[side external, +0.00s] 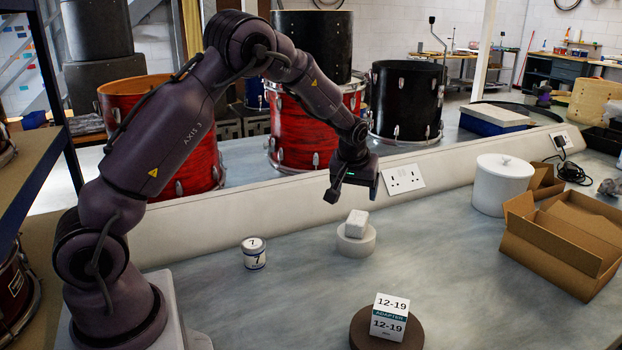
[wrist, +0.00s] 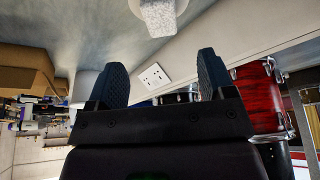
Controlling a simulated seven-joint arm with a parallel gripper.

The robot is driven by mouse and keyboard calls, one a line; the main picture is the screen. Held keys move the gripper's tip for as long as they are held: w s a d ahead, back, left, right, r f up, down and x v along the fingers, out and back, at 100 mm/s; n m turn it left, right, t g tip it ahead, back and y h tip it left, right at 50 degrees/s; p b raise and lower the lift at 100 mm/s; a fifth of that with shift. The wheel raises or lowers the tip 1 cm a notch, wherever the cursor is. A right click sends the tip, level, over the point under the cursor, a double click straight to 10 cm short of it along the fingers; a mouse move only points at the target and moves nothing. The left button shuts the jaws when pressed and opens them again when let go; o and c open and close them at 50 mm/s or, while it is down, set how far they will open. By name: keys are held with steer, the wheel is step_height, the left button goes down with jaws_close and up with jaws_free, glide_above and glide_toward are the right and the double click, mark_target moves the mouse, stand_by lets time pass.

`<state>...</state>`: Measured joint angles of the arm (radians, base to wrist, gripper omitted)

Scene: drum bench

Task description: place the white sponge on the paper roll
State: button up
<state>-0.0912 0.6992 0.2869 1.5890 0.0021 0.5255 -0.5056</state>
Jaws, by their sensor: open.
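The white sponge (side external: 356,223) sits on top of the short white paper roll (side external: 356,243) on the bench. In the wrist view the sponge (wrist: 158,16) shows at the top edge, with part of the paper roll (wrist: 181,5) behind it, both cut off by the frame. My gripper (side external: 350,195) is above the sponge and apart from it. Its two fingers (wrist: 160,85) are spread wide with nothing between them.
A small numbered can (side external: 254,253) stands to the left. An adapter box (side external: 389,317) stands on a dark round base (side external: 360,335) at the front. A white lidded canister (side external: 502,184) and an open cardboard box (side external: 562,245) are at the right. A raised ledge with sockets (side external: 404,179) runs behind.

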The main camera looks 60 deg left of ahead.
steer(key=s+d+r+m+t+h, duration=0.1)
steer(key=s+d+r+m, duration=0.1)
steer(key=s+d+r, duration=0.5)
steer(key=s+d+r+m+t+h, duration=0.15)
steer(key=s+d+r, duration=0.3)
steer(key=r, duration=0.45)
steer(key=s+d+m, duration=0.2)
steer(key=s+d, duration=0.1)
steer(key=s, duration=0.5)
steer(key=s+d+r+m, duration=0.1)
steer(key=s+d+m, duration=0.2)
steer(key=s, duration=0.6)
steer(key=shift+s+d+r+h, duration=0.15)
steer(key=shift+d+r+h, duration=0.05)
steer(key=shift+h, duration=0.15)
